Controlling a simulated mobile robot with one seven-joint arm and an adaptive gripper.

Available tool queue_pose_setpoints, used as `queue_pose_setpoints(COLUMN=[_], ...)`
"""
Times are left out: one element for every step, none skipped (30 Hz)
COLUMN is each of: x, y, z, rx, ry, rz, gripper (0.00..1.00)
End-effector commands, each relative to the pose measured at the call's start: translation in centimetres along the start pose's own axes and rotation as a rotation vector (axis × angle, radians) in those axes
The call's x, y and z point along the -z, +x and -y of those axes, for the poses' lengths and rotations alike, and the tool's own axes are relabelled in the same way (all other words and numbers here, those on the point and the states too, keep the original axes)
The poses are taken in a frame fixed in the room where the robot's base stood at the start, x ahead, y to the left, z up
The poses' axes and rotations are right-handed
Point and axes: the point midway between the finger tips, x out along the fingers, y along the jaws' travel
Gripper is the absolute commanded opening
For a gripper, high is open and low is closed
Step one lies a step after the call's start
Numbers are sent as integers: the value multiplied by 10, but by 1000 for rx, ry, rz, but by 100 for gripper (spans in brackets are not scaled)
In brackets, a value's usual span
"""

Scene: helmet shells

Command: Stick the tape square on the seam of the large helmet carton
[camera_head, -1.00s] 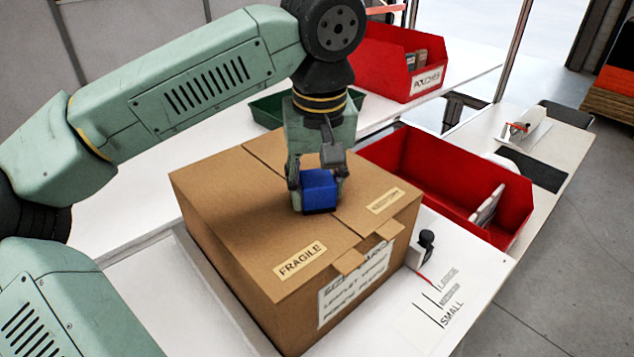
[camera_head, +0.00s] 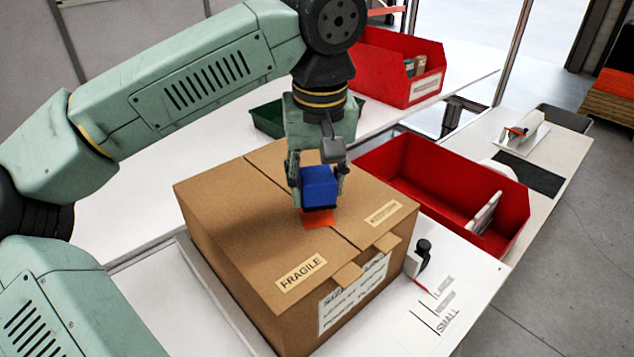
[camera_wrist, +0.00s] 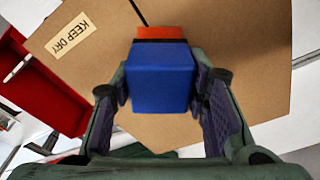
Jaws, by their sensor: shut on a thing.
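The large brown helmet carton (camera_head: 235,210) stands closed on the white bench, with its seam running across the top. My gripper (camera_head: 319,185) is over the carton top and is shut on a blue block (camera_head: 319,186). The orange tape square (camera_head: 318,219) shows just under the block, apparently flat on the carton across the seam line; the block partly covers it. In the wrist view the block (camera_wrist: 162,78) sits between both fingers, and an orange strip (camera_wrist: 161,32) shows at its far edge, where the dark seam line meets it. Whether block and tape touch is unclear.
A red bin (camera_head: 450,185) stands right of the carton, and another red bin (camera_head: 400,65) stands behind. A green tray (camera_head: 268,115) is behind the gripper. A small black-knobbed device (camera_head: 422,255) stands close to the carton's right side.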

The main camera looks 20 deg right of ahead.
Motion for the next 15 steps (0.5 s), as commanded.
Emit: queue_pose_setpoints(x=[1, 1, 2, 2, 2, 3, 3, 3, 3, 4, 4, 4, 5, 5, 5], y=[-8, -10, -14, -16, -18, -22, -21, -23, -26, -29, -31, -34, -37, -39, -42], z=[0, 0, 0, 0, 0, 0, 0, 0, 0, 0, -1, -1, -1, -1, -1], rx=[-1, -1, -1, -1, -1, -1, -1, -1, -1, -1, -1, -1, -1, -1, -1], ry=[0, 0, 0, 0, 0, 0, 0, 0, 0, 0, 0, 0, 0, 1, 1], rz=[-1, -1, -1, -1, -1, -1, -2, -2, -1, -1, -1, -1, -2, -2, -2], gripper=[19, 19, 19, 19, 19, 19, 19, 19, 19, 19, 19, 19, 19, 19, 19])
